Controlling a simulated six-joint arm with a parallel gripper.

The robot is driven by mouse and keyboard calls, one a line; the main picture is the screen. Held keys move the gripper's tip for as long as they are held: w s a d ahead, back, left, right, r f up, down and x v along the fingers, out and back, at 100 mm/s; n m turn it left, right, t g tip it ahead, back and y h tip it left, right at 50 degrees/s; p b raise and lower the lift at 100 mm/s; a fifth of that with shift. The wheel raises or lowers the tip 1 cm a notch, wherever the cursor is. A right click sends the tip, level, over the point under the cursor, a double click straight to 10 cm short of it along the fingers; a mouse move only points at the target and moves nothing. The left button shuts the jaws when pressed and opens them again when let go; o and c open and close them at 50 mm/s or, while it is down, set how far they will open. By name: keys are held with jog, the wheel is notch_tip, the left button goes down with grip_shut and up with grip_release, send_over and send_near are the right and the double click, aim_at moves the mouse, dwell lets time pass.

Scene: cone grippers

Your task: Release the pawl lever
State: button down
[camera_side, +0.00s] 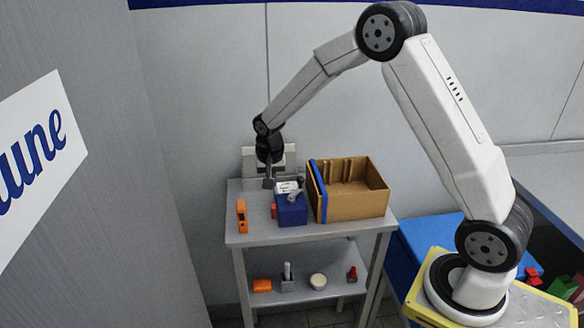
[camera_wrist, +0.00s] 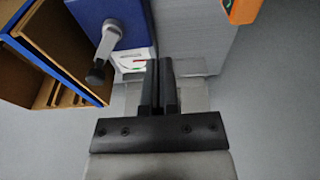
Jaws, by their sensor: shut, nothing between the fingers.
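A blue box (camera_side: 291,209) stands on the grey table, with a light grey lever (camera_side: 294,196) on its top. In the wrist view the blue box (camera_wrist: 90,14) is at the upper left. The lever (camera_wrist: 107,45) runs from a round pivot to a black knob (camera_wrist: 96,75), which overhangs the box's edge. My gripper (camera_side: 268,184) points down at the back of the table, left of and behind the blue box. In the wrist view its two dark fingers (camera_wrist: 160,66) are together and empty, to the right of the knob and apart from it.
A cardboard bin (camera_side: 357,203) with a blue side panel stands right of the blue box. An orange device (camera_side: 241,216) stands at the table's left. The lower shelf (camera_side: 300,296) holds several small items.

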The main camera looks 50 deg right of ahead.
jog(key=s+a+r, duration=0.4)
jog(key=r, duration=0.3)
jog(key=shift+r, duration=0.3)
jog(key=shift+s+a, duration=0.1)
jog(key=shift+s, duration=0.1)
dwell(0.4)
jog(key=s+a+f+n, duration=0.2)
jog(key=s+n, duration=0.2)
jog(key=s, duration=0.4)
jog(key=s+a+f+n+t+y, duration=0.1)
jog(key=s+f+n, duration=0.1)
jog(key=s+n, duration=0.3)
jog(key=s, duration=0.3)
jog(key=shift+s+a, duration=0.15)
jog(key=shift+a, duration=0.2)
